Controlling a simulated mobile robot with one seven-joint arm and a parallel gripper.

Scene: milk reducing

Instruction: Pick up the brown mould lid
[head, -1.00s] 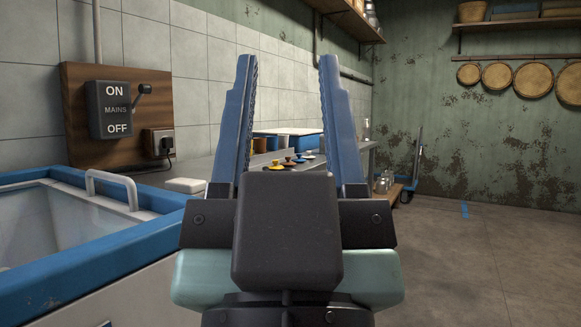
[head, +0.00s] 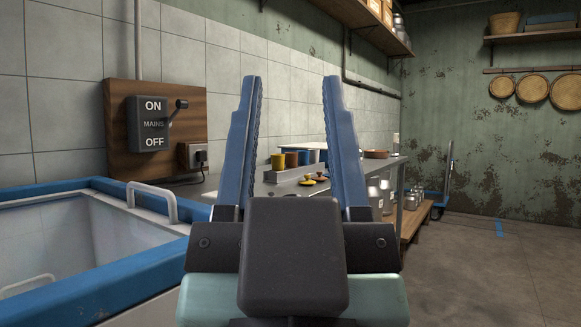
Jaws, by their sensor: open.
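My gripper (head: 293,85) is open and empty, its two blue fingers pointing up and ahead in the middle of the head view. Between the fingers, farther off on the metal counter (head: 268,189), sit small knobbed lids. One is yellow (head: 308,182), and a darker one (head: 320,177) sits just behind it. The dark one may be brown, but it is too small to be sure. The right finger hides part of the counter. My gripper is apart from the lids.
A blue-rimmed tank (head: 115,275) with a white handle is at left, under a mains switch (head: 150,124). Metal cans (head: 374,194) stand beyond the right finger.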

